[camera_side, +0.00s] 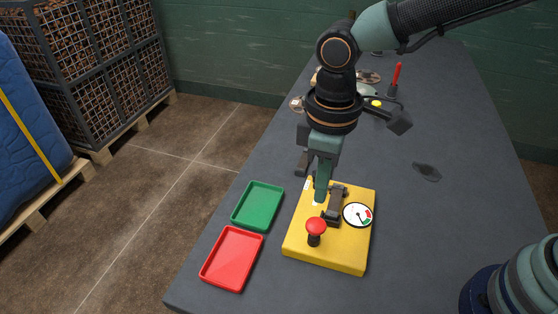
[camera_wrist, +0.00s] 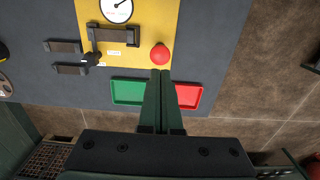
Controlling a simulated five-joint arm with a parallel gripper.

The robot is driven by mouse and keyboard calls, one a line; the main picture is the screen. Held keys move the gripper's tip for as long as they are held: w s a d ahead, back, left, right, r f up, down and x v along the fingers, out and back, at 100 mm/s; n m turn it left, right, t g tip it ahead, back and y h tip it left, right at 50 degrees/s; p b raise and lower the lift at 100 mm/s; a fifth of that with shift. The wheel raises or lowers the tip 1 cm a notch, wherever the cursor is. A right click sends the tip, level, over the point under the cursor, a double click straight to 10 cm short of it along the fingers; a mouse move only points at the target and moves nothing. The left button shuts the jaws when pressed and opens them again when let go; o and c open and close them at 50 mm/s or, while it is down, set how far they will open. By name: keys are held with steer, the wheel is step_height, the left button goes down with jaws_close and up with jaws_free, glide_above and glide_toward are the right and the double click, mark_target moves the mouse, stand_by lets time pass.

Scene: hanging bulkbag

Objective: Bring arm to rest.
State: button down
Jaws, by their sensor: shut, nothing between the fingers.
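My gripper (camera_side: 321,190) is shut and empty, pointing down over the back left part of a yellow panel (camera_side: 330,256) in the side view. In the wrist view my gripper (camera_wrist: 160,74) has its two green fingers pressed together, their tips near the red button. The panel carries a red mushroom button (camera_side: 316,226), a dark lever or latch (camera_side: 337,203) and a round white gauge (camera_side: 357,215). In the side view the fingers hide part of the panel's back left corner. I cannot tell whether the fingertips touch the panel.
A green tray (camera_side: 258,206) and a red tray (camera_side: 232,259) lie left of the panel on the dark table (camera_side: 420,240). A red-handled tool (camera_side: 396,78) stands at the back. A flat dark piece (camera_side: 426,172) lies on the right. Wire crates (camera_side: 95,60) stand on the floor left.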

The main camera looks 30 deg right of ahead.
steer(key=shift+r, duration=0.15)
steer(key=d+r+m+t, duration=0.2)
steer(key=d+r+m, duration=0.2)
steer(key=d, duration=0.7)
steer(key=d+r+m+t, duration=0.3)
steer(key=d+r+m, duration=0.1)
steer(key=d, duration=0.8)
steer(key=shift+s+d+r+m+t, duration=0.25)
steer(key=shift+r+m+t, duration=0.05)
steer(key=shift+m, duration=0.2)
stand_by(0.5)
